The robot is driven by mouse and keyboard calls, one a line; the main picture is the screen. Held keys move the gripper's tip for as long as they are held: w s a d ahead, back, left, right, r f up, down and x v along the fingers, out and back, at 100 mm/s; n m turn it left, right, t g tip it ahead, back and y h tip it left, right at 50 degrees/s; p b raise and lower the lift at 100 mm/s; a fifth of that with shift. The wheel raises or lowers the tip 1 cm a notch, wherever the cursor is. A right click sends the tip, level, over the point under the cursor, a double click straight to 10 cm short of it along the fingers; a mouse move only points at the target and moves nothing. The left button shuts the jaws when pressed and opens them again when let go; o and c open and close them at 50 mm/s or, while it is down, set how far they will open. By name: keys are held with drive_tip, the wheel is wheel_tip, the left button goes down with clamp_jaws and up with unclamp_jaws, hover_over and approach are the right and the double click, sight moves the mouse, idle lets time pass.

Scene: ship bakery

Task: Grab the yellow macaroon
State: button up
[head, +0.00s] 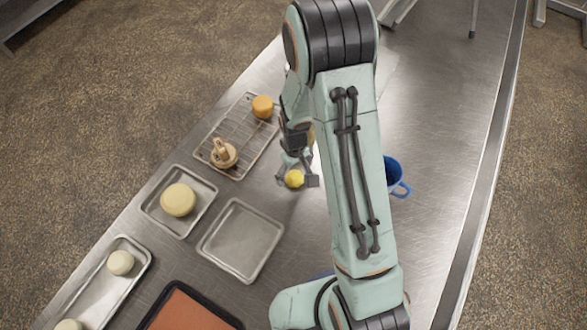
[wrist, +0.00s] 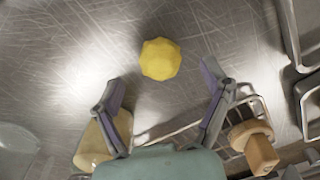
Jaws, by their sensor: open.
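The yellow macaroon (head: 294,179) appears as a small, round, faceted yellow piece on the steel table. In the wrist view the yellow macaroon (wrist: 160,59) lies on bare metal, just beyond the fingertips and roughly centred between them. My gripper (head: 297,177) points down over it, with a finger to either side in the head view. In the wrist view my gripper (wrist: 163,80) is open, its two fingers wide apart with nothing held between them. The exact height of the fingertips above the table cannot be told.
A wire rack (head: 212,134) with an orange round item (head: 262,107) and a tan knobbed item (head: 223,154) stands left. An empty tray (head: 240,240) and a tray with a pale bun (head: 178,200) lie lower left. A blue mug (head: 393,174) stands right, partly behind my arm.

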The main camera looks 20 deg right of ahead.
drive_tip(key=shift+f, duration=1.35)
drive_tip(key=c, duration=0.9)
drive_tip(key=shift+r, duration=0.15)
